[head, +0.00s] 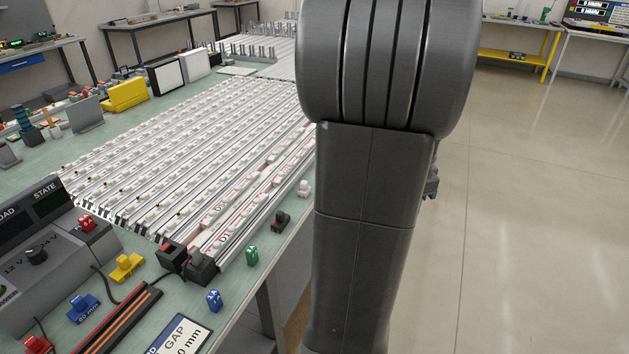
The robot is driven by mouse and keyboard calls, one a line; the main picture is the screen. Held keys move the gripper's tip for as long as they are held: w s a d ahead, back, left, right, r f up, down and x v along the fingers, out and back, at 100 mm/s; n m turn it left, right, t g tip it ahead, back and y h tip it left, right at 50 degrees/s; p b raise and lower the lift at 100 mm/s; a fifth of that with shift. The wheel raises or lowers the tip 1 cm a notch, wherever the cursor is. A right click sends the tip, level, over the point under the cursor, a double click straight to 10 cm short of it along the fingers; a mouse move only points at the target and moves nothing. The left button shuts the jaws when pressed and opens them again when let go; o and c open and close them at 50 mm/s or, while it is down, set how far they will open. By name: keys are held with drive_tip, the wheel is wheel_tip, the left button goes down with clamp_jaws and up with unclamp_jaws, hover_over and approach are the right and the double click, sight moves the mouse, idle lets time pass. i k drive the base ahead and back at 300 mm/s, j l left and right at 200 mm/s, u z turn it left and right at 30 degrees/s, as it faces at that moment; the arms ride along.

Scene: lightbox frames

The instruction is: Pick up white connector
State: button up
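A small white connector (304,188) stands upright near the right edge of the green-topped table, close to the left side of my arm. It is apart from the black, green and blue connectors nearby. My dark arm fills the middle right of the head view. The fingers of my gripper cannot be made out. A small dark part juts out behind the arm's right edge, and I cannot tell what it belongs to.
Near the table edge are a black connector (281,220), a green one (252,256) and a blue one (214,300). Long white light strips (190,150) cover the tabletop. A grey control box (50,255) stands at left. The floor (540,220) at right is clear.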

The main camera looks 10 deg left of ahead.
sight(305, 190)
drive_tip(key=i+l+u, duration=0.55)
drive_tip(key=i+l, duration=0.35)
drive_tip(key=u, duration=1.25)
